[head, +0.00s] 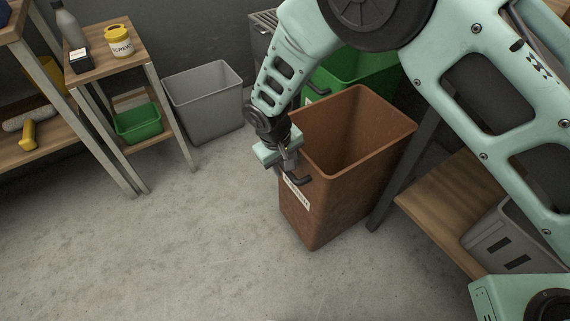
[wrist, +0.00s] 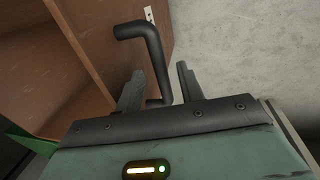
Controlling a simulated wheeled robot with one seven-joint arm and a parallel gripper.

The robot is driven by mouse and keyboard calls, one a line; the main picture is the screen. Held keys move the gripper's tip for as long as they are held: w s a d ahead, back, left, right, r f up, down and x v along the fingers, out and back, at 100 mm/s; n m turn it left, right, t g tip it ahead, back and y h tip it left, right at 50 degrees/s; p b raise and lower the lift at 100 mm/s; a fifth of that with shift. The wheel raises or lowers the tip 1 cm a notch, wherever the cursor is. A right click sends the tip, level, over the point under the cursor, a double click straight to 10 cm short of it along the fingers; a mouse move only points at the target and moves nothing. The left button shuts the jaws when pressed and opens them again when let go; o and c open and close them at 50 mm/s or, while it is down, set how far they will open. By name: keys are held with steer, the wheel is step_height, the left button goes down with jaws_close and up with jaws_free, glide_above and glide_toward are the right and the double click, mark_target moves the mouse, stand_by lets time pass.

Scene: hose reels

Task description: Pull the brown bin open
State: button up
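The brown bin (head: 330,205) stands on the floor at the centre right of the head view, with an open top and a white label on its front. A dark handle (head: 299,181) sticks out from its front. My gripper (head: 286,163) is at this handle. In the wrist view, the handle (wrist: 152,52) runs between the two fingers of my gripper (wrist: 159,84). The fingers are apart, with a visible gap beside the bar. The wrist view does not clearly show whether either finger touches it. The bin's wall (wrist: 95,35) also shows there.
A green bin (head: 356,73) stands behind the brown bin, and a grey bin (head: 205,103) stands at the back wall. A wooden bench (head: 455,205) with a dark leg is close on the right. Shelves (head: 110,48) stand at left. The floor in front is clear.

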step_height(320, 180, up, 16)
steer(key=s+a+p, duration=0.2)
steer(key=p, duration=0.1)
steer(key=shift+a, duration=0.3)
steer(key=s+d+r+g+y, duration=0.1)
steer(key=s+d+r+y, duration=0.1)
steer(key=s+d+r, duration=1.05)
steer(key=s+d, duration=0.7)
steer(key=s, duration=0.3)
step_height(320, 180, up, 23)
steer(key=p, duration=2.3)
steer(key=shift+s+d, duration=0.1)
